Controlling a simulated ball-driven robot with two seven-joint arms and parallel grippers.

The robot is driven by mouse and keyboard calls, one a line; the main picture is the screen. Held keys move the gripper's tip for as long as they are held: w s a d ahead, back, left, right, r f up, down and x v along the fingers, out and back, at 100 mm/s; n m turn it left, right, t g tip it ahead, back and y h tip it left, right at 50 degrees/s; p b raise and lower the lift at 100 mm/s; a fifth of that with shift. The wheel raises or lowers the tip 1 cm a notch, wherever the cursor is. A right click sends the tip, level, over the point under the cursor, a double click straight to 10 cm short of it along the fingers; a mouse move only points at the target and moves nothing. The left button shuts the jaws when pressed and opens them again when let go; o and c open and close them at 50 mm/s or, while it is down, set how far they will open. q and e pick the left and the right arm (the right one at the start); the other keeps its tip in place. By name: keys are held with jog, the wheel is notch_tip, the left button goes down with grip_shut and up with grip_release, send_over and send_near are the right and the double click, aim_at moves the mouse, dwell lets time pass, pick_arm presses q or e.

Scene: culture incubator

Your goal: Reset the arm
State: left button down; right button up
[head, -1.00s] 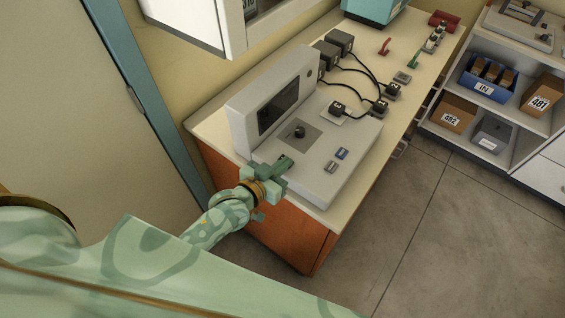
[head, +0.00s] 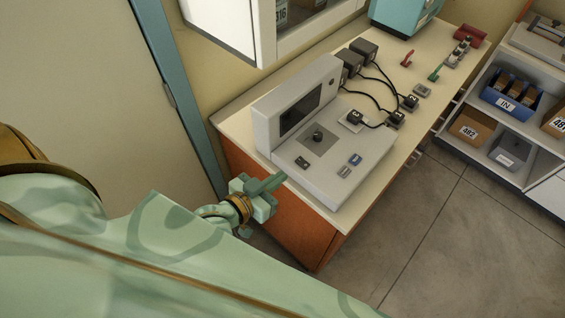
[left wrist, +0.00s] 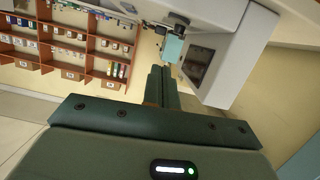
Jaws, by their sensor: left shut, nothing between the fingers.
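My left gripper (head: 274,183) is at the front left edge of the grey control console in the head view, with its fingers together and nothing between them. In the left wrist view the closed fingers (left wrist: 161,88) point away from the camera. A dark button (head: 302,162) near the gripper is in clear view. My right gripper does not show in either view.
The console stands on a cream-topped bench (head: 235,121) with an orange side (head: 300,231). Black plugs with cables (head: 409,103) lie behind it. A shelf with a blue bin (head: 508,96) stands at the right. The grey floor (head: 440,240) in front is clear.

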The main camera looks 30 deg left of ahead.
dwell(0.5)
pick_arm(q)
jog(key=s+a+f+g+y+b, duration=0.15)
jog(key=s+f, duration=0.25)
jog(key=f, duration=0.4)
jog(key=s+a+f+g, duration=0.2)
jog(key=s+f+g, duration=0.15)
jog(key=f, duration=0.45)
jog(key=s+a+f+g+y+b, duration=0.1)
jog(key=s+f, duration=0.3)
jog(key=f, duration=0.4)
jog(key=s+a+f+m+g+y+b, duration=0.1)
jog(key=s+f+g+b, duration=0.5)
jog(key=s+f, duration=1.4)
jog(key=shift+s+a+f+g+y, duration=0.2)
jog(key=shift+s+a+g+y, duration=0.2)
jog(key=shift+g, duration=0.5)
